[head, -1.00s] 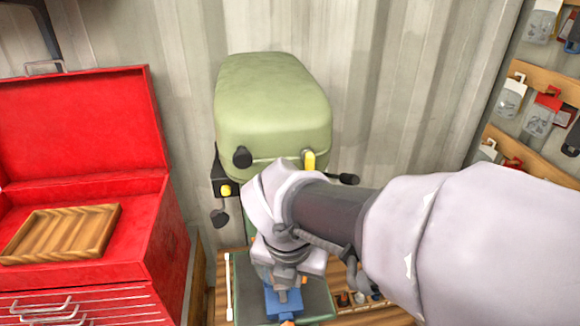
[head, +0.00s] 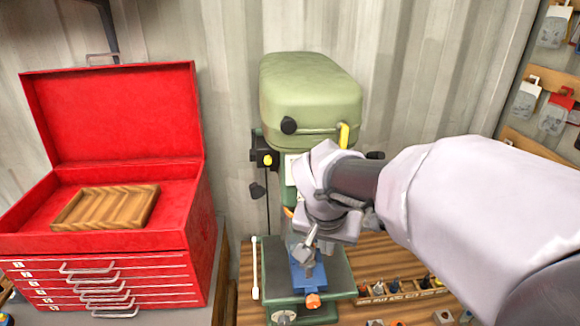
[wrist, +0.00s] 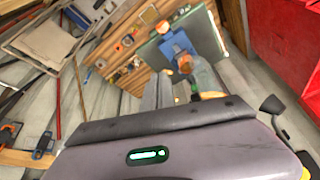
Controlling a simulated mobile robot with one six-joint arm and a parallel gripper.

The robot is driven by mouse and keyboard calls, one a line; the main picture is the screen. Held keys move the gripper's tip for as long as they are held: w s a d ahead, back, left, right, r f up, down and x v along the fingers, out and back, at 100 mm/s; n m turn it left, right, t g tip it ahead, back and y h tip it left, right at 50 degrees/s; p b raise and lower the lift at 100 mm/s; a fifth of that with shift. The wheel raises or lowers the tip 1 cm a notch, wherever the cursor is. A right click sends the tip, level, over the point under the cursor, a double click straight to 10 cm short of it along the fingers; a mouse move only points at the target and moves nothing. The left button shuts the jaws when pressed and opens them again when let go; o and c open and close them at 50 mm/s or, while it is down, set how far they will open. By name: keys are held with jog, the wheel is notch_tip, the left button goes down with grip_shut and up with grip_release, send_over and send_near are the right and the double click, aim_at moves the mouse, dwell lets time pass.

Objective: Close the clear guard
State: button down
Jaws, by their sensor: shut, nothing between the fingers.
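The green drill press (head: 310,100) stands against the corrugated wall. Its table (head: 338,275) carries a blue vise (head: 303,282), which also shows in the wrist view (wrist: 172,46). I cannot make out the clear guard with certainty. It may be the pale, see-through patch beside the vise in the wrist view, but my gripper and arm cover much of the area below the drill head. My gripper (head: 308,245) is shut and empty, pointing down just above and in front of the vise. Its fingers (wrist: 183,92) also show in the wrist view. Contact with the guard cannot be told.
An open red tool chest (head: 110,160) with a wooden tray (head: 105,207) stands to the left. A wooden rack of small bits (head: 398,290) lies on the bench right of the drill table. A pegboard with hanging packets (head: 540,100) is at the far right.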

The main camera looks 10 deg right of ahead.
jog(key=w+d+f+p, duration=0.1)
jog(key=w+d+f, duration=0.2)
jog(key=w+f, duration=0.3)
jog(key=shift+x, duration=1.05)
jog(key=shift+a+p, duration=0.1)
jog(key=shift+p, duration=0.25)
jog(key=w+d+n+p, duration=0.1)
jog(key=w+d+n+y+p, duration=0.1)
jog(key=shift+w+d+n, duration=0.2)
jog(key=shift+w+n, duration=0.1)
jog(key=shift+n, duration=0.1)
